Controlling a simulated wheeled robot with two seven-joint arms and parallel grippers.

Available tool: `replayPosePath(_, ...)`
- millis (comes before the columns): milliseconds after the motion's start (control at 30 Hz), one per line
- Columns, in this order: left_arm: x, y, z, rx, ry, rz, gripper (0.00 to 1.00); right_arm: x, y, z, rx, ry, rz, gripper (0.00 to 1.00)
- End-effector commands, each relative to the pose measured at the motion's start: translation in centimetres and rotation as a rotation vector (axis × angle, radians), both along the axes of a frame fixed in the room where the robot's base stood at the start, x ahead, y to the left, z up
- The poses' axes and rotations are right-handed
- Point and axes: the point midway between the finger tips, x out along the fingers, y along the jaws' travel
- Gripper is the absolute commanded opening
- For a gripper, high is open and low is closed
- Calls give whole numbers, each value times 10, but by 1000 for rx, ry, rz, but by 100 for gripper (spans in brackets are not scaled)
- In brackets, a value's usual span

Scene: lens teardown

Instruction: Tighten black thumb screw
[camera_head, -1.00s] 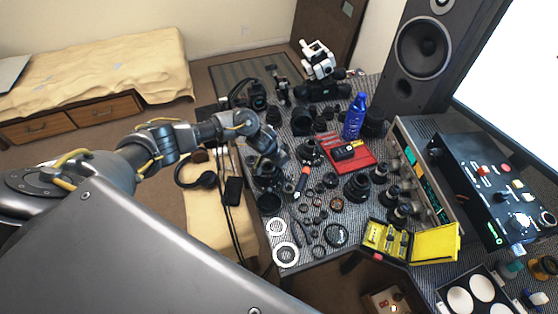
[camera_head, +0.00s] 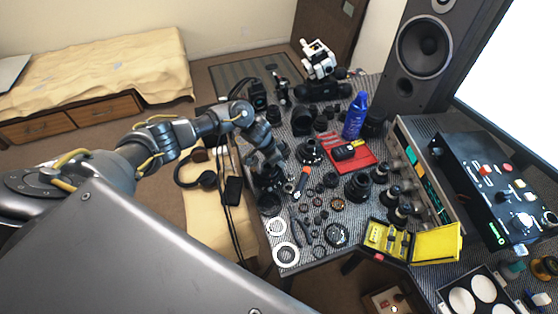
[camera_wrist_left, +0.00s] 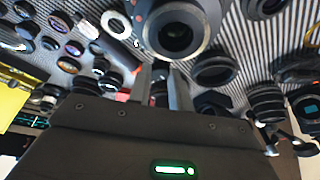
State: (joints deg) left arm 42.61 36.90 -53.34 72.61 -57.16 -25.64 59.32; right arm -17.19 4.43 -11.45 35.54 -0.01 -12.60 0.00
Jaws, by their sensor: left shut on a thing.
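My left gripper (camera_head: 269,163) reaches over the left part of the table, pointing down at a dark lens assembly (camera_head: 270,182). In the left wrist view, the two fingers of my left gripper (camera_wrist_left: 160,86) are close together around a small dark piece (camera_wrist_left: 159,90), which looks like the black thumb screw; its shape is mostly hidden. A large lens barrel (camera_wrist_left: 177,32) is right beyond the fingertips. I cannot tell whether the held piece touches it. My right gripper is not in view.
An orange-handled tool (camera_head: 301,181), small rings and lens parts crowd the table around the gripper. Two white rings (camera_head: 286,255) lie at the front left. A red tray (camera_head: 362,161), blue bottle (camera_head: 355,117) and open yellow case (camera_head: 435,246) stand further right.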

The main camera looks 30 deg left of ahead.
Motion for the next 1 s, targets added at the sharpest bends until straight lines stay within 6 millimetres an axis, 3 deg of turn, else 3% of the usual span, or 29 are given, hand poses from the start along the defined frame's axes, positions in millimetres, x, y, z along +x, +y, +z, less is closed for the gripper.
replayPosePath(600,5,3,-5,1,0,-561,0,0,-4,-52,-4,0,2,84)
replayPosePath(1000,7,4,-3,1,0,-775,0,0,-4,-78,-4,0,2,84)
